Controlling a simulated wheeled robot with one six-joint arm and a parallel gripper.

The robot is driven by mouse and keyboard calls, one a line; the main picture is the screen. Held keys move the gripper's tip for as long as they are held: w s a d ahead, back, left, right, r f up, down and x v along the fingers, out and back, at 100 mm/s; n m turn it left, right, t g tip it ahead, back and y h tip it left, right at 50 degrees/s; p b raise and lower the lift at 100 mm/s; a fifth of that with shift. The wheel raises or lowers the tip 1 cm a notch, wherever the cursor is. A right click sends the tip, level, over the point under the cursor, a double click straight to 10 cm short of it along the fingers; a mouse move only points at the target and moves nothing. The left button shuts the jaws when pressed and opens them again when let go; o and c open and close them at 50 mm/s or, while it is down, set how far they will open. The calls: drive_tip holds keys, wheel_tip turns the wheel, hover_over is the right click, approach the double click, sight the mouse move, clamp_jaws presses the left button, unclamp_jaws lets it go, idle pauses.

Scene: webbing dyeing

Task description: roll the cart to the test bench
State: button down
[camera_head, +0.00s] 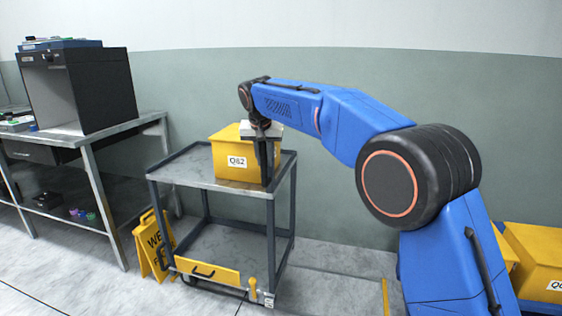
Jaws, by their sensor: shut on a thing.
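The cart (185,173), a grey two-shelf frame, stands in the middle of the view against the wall side. A yellow bin (222,168) labelled Q82 sits on its top shelf. My gripper (266,184) points down at the cart's near right corner, in front of the bin's right side. It is shut, its fingertips at the cart's top rim; the exact contact is hidden. A metal bench (146,121) with a black open-fronted cabinet (104,92) on it stands to the left of the cart, apart from it.
A yellow wet-floor sign (152,250) stands between bench and cart, close to the cart's left side. The cart's lower shelf has a yellow front panel (205,271) and a yellow lever (252,289). More yellow bins (540,262) are at the right edge. Front-left floor is clear.

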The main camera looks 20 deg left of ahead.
drive_tip(key=shift+a+r, duration=0.1)
drive_tip(key=shift+a, duration=1.05)
drive_tip(key=c, duration=1.6)
unclamp_jaws()
drive_tip(key=shift+a, duration=0.2)
drive_tip(key=v, duration=1.7)
drive_tip(key=shift+s+d+r, duration=0.1)
drive_tip(key=shift+r, duration=0.05)
